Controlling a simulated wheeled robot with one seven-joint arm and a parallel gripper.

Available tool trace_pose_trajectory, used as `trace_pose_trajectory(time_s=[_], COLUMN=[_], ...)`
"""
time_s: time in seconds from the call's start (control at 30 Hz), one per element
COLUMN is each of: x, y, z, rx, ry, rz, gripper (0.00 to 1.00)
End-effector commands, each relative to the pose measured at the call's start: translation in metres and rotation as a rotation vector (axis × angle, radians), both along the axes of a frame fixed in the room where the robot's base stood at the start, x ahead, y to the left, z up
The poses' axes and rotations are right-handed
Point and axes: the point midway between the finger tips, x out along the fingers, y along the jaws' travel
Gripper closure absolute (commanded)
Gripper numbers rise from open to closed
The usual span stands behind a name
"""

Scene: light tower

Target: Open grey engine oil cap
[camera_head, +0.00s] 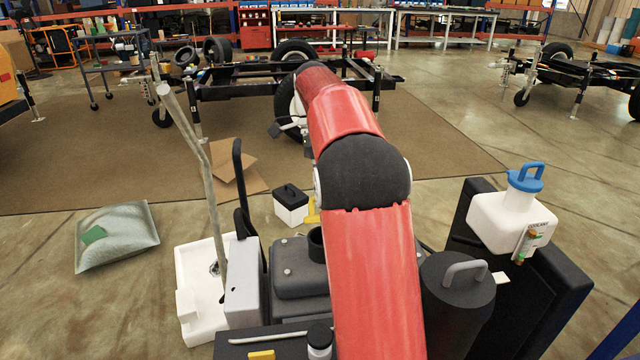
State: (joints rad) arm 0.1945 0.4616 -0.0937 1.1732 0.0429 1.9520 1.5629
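A dark grey cylinder (457,300) stands right of my red arm, with a lighter grey loop handle (465,272) on its top. This looks like the grey engine oil cap, and it sits in place. My arm rises from the bottom, bends at a black elbow and reaches away from the camera. A small white and dark part beside its far end looks like my gripper (284,128), mostly hidden by the arm. It is well away from the grey handle. I cannot see whether its fingers are open.
A white coolant tank (490,222) with a blue handled cap (526,177) stands at the right on a black panel. My arm covers part of the dark engine block (300,283). At left are a white tray (193,270) with a pole, and a bag (116,236) on the floor.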

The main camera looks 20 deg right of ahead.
Motion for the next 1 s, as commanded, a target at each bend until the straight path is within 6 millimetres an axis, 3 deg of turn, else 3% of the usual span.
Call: trace_pose_trajectory(time_s=[0.47, 0.5, 0.63, 1.0], x=[0.0003, 0.0003, 0.0004, 0.0004], y=[-0.0005, -0.0005, -0.0003, -0.0001], z=[-0.0010, -0.0009, -0.0007, -0.0001], rx=[0.003, 0.003, 0.003, 0.004], ry=[0.014, 0.014, 0.014, 0.013], rz=[-0.001, -0.001, -0.001, 0.000], gripper=[1.00, 0.85, 0.68, 0.68])
